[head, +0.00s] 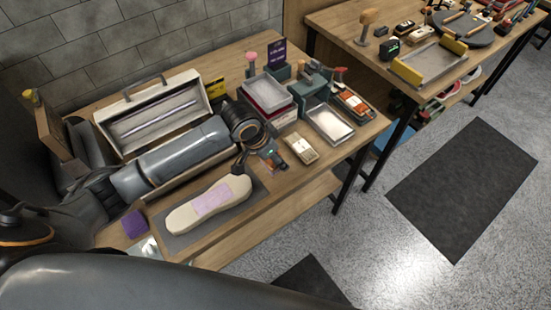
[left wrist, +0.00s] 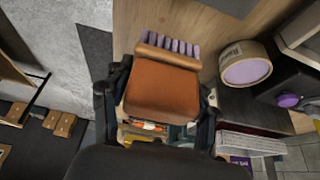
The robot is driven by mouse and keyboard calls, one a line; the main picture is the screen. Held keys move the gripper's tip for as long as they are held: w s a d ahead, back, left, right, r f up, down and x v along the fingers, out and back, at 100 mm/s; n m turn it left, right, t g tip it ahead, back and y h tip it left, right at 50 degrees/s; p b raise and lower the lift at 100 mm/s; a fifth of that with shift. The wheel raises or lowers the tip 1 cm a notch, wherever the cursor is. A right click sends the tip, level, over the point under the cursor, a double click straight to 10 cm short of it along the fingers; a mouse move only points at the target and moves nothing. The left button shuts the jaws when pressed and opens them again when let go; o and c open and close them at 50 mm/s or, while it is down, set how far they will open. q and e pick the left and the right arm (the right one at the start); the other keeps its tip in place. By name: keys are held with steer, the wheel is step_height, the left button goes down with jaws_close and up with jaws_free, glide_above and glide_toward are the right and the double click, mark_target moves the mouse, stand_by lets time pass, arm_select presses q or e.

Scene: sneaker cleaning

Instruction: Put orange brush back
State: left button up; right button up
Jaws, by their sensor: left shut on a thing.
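The orange brush (left wrist: 162,92) fills the middle of the left wrist view, an orange-brown block with a row of purple bristles along its top edge. My left gripper (head: 258,158) is shut on it, with one dark finger on each side of the block. In the head view the gripper is over the near table, just past the toe of a cream shoe (head: 180,217); the brush is small and partly hidden there. The place where the brush belongs cannot be told for sure. My right gripper is out of view.
The shoe lies on a grey mat (head: 256,203) with a pink patch on it. A white toolbox (head: 130,93) stands open behind my left arm. A metal tray (head: 331,123), a tan box (head: 300,148) and stacked trays (head: 268,92) crowd the right side. A purple block (head: 134,223) lies front left.

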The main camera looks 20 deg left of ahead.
arm_select(q)
steer(key=shift+w+f, duration=0.4)
steer(key=shift+f, duration=0.1)
step_height(320, 180, down, 3)
steer(key=shift+w+a+r+p, duration=0.1)
steer(key=shift+w+p, duration=0.05)
steer(key=shift+p, duration=0.55)
steer(key=shift+f, duration=0.3)
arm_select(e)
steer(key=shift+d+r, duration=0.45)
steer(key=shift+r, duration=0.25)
arm_select(q)
steer(key=shift+f, duration=0.2)
steer(key=o, duration=1)
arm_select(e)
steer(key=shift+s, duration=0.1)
